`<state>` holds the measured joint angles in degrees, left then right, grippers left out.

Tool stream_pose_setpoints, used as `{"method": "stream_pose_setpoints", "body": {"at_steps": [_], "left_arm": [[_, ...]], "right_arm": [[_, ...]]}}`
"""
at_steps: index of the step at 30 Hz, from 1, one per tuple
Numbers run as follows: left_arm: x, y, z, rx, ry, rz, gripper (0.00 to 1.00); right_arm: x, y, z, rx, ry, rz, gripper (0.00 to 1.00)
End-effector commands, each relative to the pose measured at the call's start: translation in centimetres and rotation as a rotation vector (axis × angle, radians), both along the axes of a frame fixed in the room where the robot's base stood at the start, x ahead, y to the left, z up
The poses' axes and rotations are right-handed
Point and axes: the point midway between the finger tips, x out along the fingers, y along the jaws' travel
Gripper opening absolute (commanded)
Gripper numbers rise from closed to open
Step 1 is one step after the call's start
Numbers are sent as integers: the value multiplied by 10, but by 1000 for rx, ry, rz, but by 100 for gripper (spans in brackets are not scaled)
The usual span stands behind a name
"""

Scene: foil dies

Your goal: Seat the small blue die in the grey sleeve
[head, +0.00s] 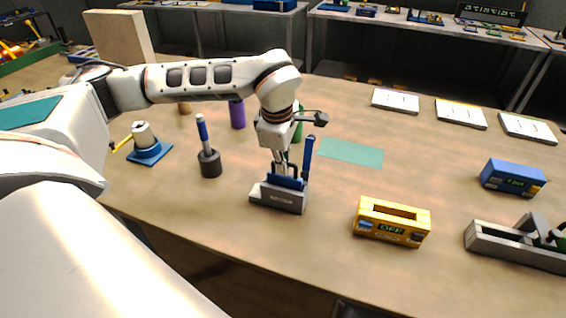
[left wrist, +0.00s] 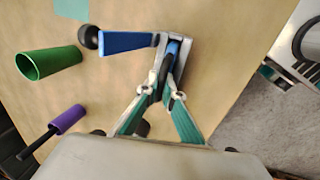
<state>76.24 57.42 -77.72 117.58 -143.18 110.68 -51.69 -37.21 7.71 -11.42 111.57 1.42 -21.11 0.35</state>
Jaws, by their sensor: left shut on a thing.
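The grey sleeve (head: 278,200) is a low block with a label on its front, near the table's front edge in the head view. My left gripper (head: 284,172) points down at it from above. It is shut on the small blue die (head: 286,182), whose blue body shows just above the sleeve's front wall. A tall blue upright part (head: 308,156) stands at the right end. In the left wrist view my left gripper (left wrist: 168,85) shows closed fingertips around a blue piece. The fingers hide most of the contact, so I cannot tell how deep the die sits. My right gripper is not in view.
A yellow box (head: 392,232) reading OFF stands to the right. Farther right are a blue box (head: 514,172) and a grey tray (head: 500,246). A dark cup (head: 210,165) with a blue-handled tool stands left. A purple cylinder (head: 237,114) and green cylinder (left wrist: 48,63) stand behind.

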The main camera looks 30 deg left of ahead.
Motion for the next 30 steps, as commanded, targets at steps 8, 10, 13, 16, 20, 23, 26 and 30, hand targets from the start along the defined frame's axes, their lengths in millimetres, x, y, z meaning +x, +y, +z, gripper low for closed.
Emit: {"method": "stream_pose_setpoints", "body": {"at_steps": [8,10,13,16,20,23,26,30], "left_arm": [[0,0,-3,0,1,-1,22],[0,0,-2,0,1,-1,23],[0,0,-2,0,1,-1,23],[0,0,-2,0,1,-1,23],[0,0,1,0,0,-1,23],[-1,-1,9,-1,-3,-1,23],[-3,-1,25,0,-6,-2,23],[-9,-3,54,0,-7,0,23]], "right_arm": [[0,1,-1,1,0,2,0],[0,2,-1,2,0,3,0],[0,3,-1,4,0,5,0],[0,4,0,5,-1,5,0],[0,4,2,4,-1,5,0],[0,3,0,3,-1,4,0],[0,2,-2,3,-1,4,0],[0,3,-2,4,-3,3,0]]}}
